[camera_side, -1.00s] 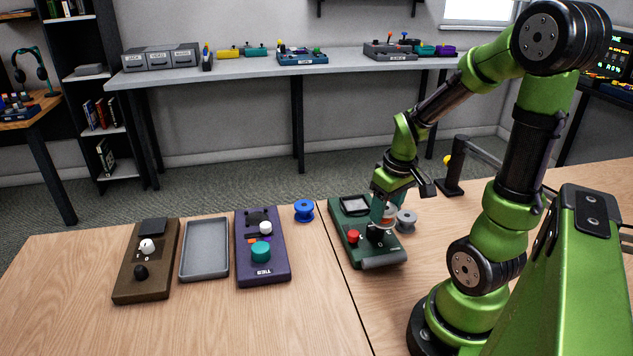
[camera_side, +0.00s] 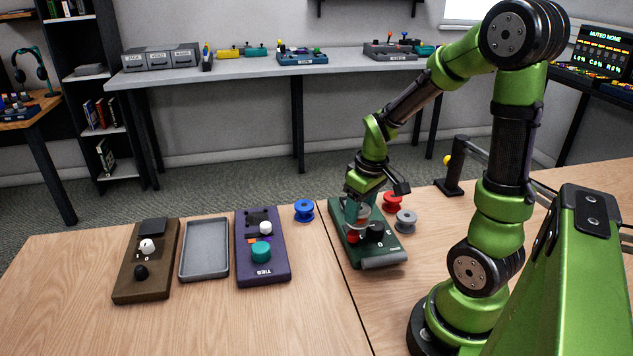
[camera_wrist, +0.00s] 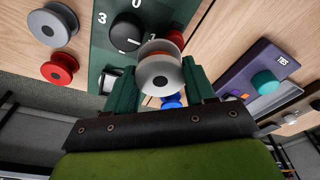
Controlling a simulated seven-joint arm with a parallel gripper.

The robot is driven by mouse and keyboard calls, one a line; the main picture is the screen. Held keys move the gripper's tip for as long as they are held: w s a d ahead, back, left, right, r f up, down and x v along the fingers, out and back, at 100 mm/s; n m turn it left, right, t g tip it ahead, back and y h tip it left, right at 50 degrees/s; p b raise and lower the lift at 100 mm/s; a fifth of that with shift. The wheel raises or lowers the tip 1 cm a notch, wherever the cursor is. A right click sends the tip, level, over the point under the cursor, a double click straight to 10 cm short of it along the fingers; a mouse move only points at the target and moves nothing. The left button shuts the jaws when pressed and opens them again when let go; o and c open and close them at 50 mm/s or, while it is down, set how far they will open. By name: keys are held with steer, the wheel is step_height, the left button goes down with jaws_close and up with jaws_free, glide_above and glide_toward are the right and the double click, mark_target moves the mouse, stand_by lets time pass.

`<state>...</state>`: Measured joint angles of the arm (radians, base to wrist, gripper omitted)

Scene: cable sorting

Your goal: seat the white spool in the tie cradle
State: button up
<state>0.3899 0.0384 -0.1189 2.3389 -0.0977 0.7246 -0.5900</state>
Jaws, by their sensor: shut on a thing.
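My gripper (camera_wrist: 158,92) is shut on the white spool (camera_wrist: 165,78), which has an orange band and a dark hub. The side view shows my gripper (camera_side: 356,212) and the white spool (camera_side: 363,213) above the green box, with the fingers partly hiding the spool. The purple box (camera_side: 278,268) marked TIES stands to their left. Its dark cradle-like fitting (camera_side: 258,215) is at the far end, beside a white knob (camera_side: 265,228). The purple box (camera_wrist: 245,69) also shows at the right of the wrist view, where I cannot make out the cradle.
The green box (camera_side: 383,262) with red and black knobs lies beneath my gripper. A blue spool (camera_side: 304,211) stands between the boxes. Red (camera_side: 392,202) and grey (camera_side: 405,222) spools stand right of the green box. A grey tray (camera_side: 205,250) and brown box (camera_side: 140,285) lie farther left.

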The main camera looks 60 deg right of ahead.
steer(key=w+a+n, duration=0.1)
steer(key=w, duration=0.5)
steer(key=w+a, duration=0.2)
steer(key=w, duration=0.5)
steer(key=w+a+n, duration=0.1)
steer(key=w+a, duration=0.1)
steer(key=w, duration=0.4)
steer(key=shift+w+a+f+n, duration=0.15)
steer(key=shift+n, duration=0.15)
steer(key=shift+w+a+f, duration=0.1)
steer(key=shift+w+a, duration=0.2)
steer(key=shift+w, duration=0.6)
steer(key=shift+w+a+f, duration=0.1)
steer(key=shift+w+a, duration=0.25)
steer(key=shift+w, duration=0.6)
steer(key=shift+w+a, duration=0.3)
steer(key=shift+w, duration=0.6)
steer(key=shift+f, duration=0.6)
steer(key=shift+f, duration=0.6)
steer(key=shift+f, duration=0.5)
steer(key=o, duration=1.2)
